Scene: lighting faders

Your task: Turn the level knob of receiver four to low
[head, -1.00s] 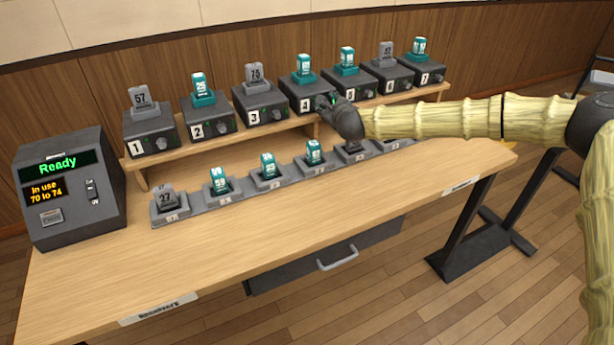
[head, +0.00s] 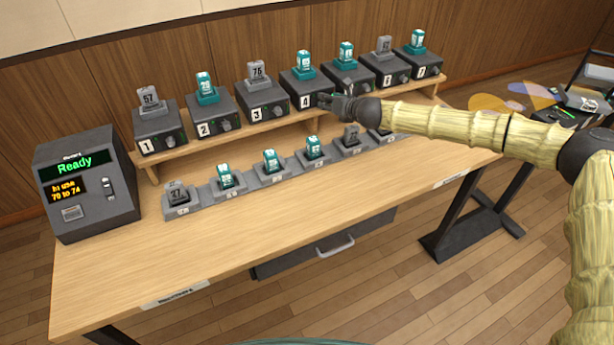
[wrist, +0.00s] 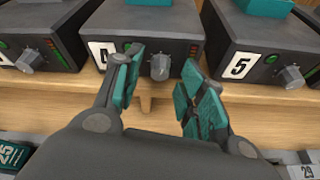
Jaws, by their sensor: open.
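Receiver four (head: 301,92) is a dark box labelled 4 with a teal pack on top, on the raised shelf. In the wrist view its front (wrist: 147,46) faces me, and its grey level knob (wrist: 160,67) shows on the right part of that front, beside a small green light. My gripper (wrist: 159,82) is open, its two teal-padded fingers apart with the knob showing between and just beyond them. I cannot tell whether either finger touches the knob. In the head view my gripper (head: 337,103) is in front of receiver four and hides its knob.
Receiver three (head: 263,102) stands left of receiver four, and receiver five (wrist: 262,50) is close on its right. A row of charging slots with packs (head: 268,165) lies below the shelf. A console (head: 88,190) reading Ready stands at the left. The front of the table is clear.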

